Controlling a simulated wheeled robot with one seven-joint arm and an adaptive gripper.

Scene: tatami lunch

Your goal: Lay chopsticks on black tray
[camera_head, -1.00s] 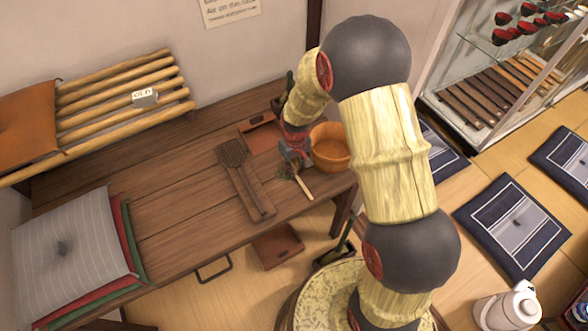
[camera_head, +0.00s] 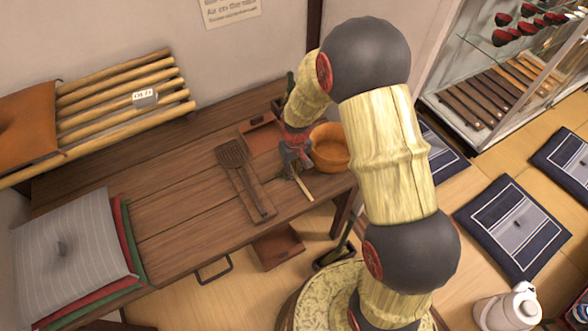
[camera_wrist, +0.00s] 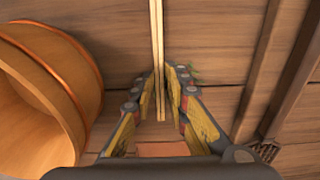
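A pair of pale chopsticks (camera_wrist: 157,45) runs down between my gripper's fingertips (camera_wrist: 160,72) in the wrist view. The fingers are close together around them, with their near ends showing between the pads. In the head view, the pale sticks (camera_head: 304,187) show just below my gripper (camera_head: 292,165), low over the front right of the table. Whether they touch the tabletop is not clear. No clearly black tray shows. A reddish-brown tray (camera_head: 248,129) lies behind my gripper, partly hidden by the arm.
A dark board (camera_head: 240,193) with a slotted spatula (camera_head: 233,153) lies left of my gripper. An orange-brown wooden bowl (camera_head: 332,165) stands close on its right. Stacked cushions (camera_head: 70,240) fill the table's left end. Bare tabletop (camera_head: 170,205) lies between cushions and board.

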